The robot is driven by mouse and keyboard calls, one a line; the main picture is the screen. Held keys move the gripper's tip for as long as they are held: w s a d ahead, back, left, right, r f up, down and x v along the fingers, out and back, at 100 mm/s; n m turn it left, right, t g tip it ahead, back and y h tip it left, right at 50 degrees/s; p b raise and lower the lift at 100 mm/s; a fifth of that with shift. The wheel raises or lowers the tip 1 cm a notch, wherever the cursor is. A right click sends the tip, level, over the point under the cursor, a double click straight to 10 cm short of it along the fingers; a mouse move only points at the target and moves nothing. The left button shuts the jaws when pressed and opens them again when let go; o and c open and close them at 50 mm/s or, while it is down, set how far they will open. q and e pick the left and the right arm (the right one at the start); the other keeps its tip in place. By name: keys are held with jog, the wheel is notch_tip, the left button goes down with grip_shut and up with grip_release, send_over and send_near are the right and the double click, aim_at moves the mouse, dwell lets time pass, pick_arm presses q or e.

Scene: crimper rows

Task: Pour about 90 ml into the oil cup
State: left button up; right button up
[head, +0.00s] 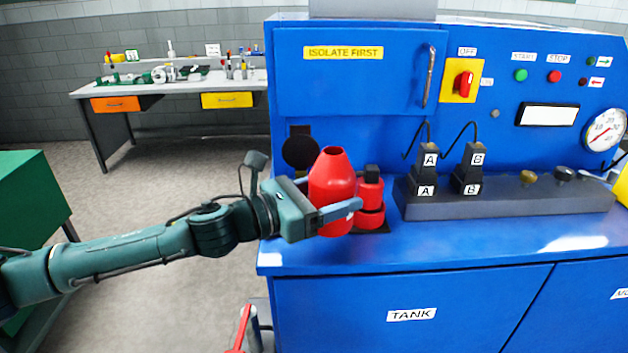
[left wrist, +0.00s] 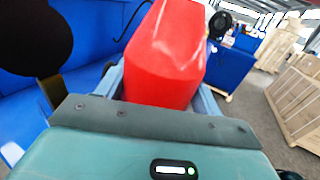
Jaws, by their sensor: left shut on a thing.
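A red bottle (head: 333,180) with a tapered, open neck is held upright in my left gripper (head: 345,203) at the left end of the blue bench. The gripper's fingers are shut around its body. In the left wrist view the bottle (left wrist: 168,55) fills the space between the fingers. Just right of the bottle is a stepped red fitting (head: 371,204) with a black top on a dark base. It is partly hidden by the bottle and finger. I cannot tell whether it is the oil cup, and no open cup shows clearly. My right gripper is out of view.
The blue bench (head: 480,250) has a grey block (head: 520,203) with black plugs marked A and B. Its upright panel carries a red switch (head: 463,84), buttons and a gauge (head: 606,130). The bench's front strip is clear. A workbench (head: 180,84) stands behind left.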

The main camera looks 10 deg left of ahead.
pick_arm(q)
jog(key=shift+r+n, duration=0.1)
jog(key=shift+n, duration=0.2)
jog(key=shift+b, duration=0.3)
